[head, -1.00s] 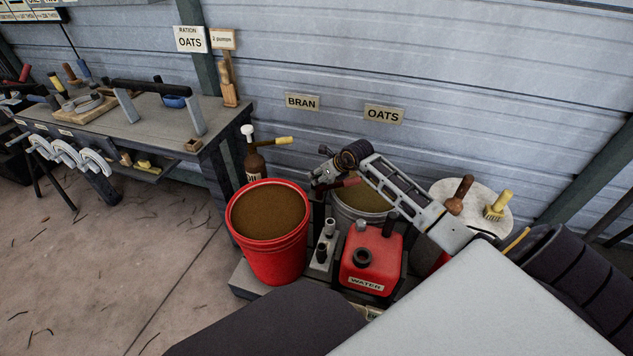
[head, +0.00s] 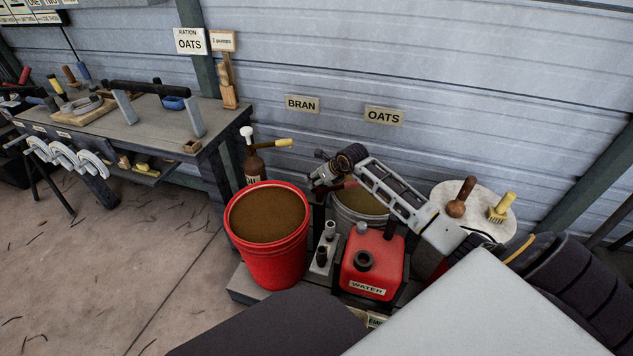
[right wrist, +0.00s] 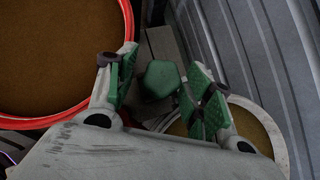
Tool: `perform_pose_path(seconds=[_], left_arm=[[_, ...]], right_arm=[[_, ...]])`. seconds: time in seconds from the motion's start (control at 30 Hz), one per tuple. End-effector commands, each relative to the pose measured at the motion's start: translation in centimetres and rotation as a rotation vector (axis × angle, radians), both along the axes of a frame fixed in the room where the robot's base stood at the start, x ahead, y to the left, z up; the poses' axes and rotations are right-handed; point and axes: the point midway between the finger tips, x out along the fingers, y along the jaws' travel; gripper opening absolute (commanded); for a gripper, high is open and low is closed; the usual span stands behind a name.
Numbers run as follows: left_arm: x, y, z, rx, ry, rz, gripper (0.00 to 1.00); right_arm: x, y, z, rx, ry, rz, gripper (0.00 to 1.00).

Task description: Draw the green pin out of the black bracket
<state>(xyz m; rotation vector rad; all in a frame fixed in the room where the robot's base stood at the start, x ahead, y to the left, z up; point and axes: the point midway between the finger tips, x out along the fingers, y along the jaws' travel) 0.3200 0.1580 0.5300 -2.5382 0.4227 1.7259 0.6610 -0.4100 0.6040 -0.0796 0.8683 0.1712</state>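The green pin's head (right wrist: 161,78) shows in the right wrist view between my right gripper's (right wrist: 160,88) two fingers. The fingers are spread, with green pads, and a gap shows on each side of the head. The pin's shaft is hidden below the head. The dark part under the head (right wrist: 150,108) may be the black bracket, but it is mostly covered. In the head view my right gripper (head: 321,178) hangs behind the red bucket, where pin and bracket cannot be made out. My left gripper is not in view.
The red bucket (head: 232,240) of brown feed stands close beside my right gripper. A grey bucket (head: 362,218) is on its other side, with the corrugated wall behind. A red water can (head: 388,255) stands in front.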

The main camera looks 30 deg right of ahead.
Motion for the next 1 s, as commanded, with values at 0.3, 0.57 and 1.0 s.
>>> perform_pose_path(seconds=[0.3,0.57,1.0], left_arm=[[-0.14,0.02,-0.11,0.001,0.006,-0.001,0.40],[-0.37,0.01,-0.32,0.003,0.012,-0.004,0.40],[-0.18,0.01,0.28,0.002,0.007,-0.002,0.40]], right_arm=[[-0.02,0.01,-0.01,0.000,0.000,0.000,0.07],[-0.01,0.01,0.02,0.000,0.000,0.000,0.00],[0.00,0.00,0.53,0.000,0.000,0.000,0.00]])
